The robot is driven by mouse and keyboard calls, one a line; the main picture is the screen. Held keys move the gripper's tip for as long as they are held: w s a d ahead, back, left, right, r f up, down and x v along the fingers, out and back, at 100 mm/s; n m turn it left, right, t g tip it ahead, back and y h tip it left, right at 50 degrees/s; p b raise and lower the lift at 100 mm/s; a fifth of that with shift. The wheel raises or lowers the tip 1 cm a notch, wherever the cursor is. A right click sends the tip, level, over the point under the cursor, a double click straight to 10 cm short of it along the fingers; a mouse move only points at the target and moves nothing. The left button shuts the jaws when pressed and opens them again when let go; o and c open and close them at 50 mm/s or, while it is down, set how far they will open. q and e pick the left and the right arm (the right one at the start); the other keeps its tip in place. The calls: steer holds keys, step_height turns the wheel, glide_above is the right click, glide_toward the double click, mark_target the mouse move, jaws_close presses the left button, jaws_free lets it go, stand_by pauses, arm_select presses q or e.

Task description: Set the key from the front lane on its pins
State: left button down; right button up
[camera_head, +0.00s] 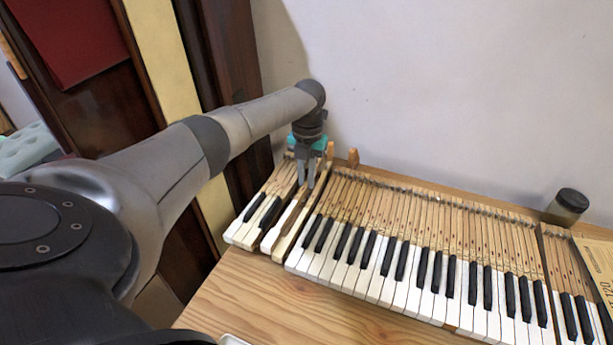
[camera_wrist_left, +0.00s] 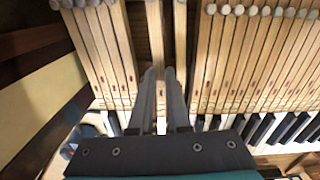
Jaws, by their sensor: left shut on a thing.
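My left gripper (camera_head: 306,184) is shut on a piano key (camera_head: 284,228) with a white front and a pale wooden shaft, in the gappy part of the keyboard at left. The left wrist view shows the two grey fingers (camera_wrist_left: 161,74) around the shaft of the key (camera_wrist_left: 155,35), with dark gaps beside it. The key lies low among its neighbours, roughly in line with them. The fingers hide part of its shaft. I cannot see its pins or tell whether it sits on them. My right gripper is not in view.
A few keys (camera_head: 246,231) stand left of the gap, and a long row of keys (camera_head: 400,260) fills the right. A dark jar (camera_head: 567,205) is at the far right.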

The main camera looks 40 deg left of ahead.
arm_select(q)
steer(key=shift+f, duration=0.2)
stand_by(0.3)
steer(key=c, duration=1.2)
jaws_free()
steer(key=shift+r+p, duration=1)
steer(key=shift+r, duration=0.15)
steer(key=shift+o, duration=0.2)
